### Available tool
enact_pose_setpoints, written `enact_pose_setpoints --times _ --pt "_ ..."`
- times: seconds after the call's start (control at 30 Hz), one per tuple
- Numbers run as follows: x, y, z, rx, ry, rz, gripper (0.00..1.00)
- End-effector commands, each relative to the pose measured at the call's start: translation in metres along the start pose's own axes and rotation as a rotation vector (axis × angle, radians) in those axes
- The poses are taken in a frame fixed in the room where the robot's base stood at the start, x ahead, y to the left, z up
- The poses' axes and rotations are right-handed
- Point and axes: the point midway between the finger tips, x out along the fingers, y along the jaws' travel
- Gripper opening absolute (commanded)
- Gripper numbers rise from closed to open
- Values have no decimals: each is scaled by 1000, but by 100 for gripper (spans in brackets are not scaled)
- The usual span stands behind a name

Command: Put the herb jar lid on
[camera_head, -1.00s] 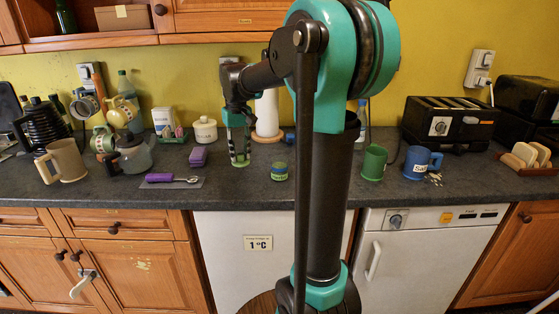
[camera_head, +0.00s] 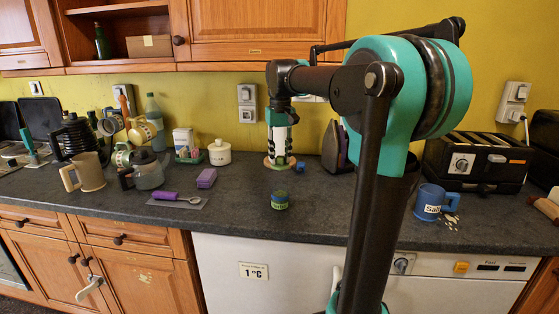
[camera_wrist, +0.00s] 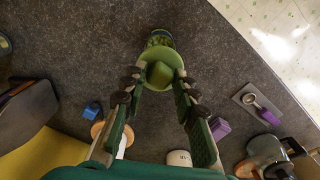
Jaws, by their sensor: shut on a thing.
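In the wrist view the jar (camera_wrist: 160,37) shows just beyond the fingertips, partly covered by the lid. The lid (camera_wrist: 153,58) is a green disc with a raised green knob. My gripper (camera_wrist: 159,76) is shut on the lid, a fingertip on either side of the knob. In the head view my gripper (camera_head: 280,158) hangs behind the jar in the picture; the lid is hard to make out there. I cannot tell whether lid and jar touch.
A purple sponge (camera_head: 207,178), a spoon with purple handle (camera_head: 165,196) and a white pot (camera_head: 220,153) stand left. A small blue block (camera_head: 300,167), an iron (camera_head: 336,146) and a blue mug (camera_head: 431,201) are right. The worktop around the jar is clear.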

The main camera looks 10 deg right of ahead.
Motion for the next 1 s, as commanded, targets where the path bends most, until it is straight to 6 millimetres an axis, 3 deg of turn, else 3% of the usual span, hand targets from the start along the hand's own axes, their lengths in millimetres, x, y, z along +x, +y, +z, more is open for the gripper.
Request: enact_pose_setpoints --times 0.37,1.0 --pt "3 0 0 12 0 0 0" --pt "42 0 0 12 0 0 0"
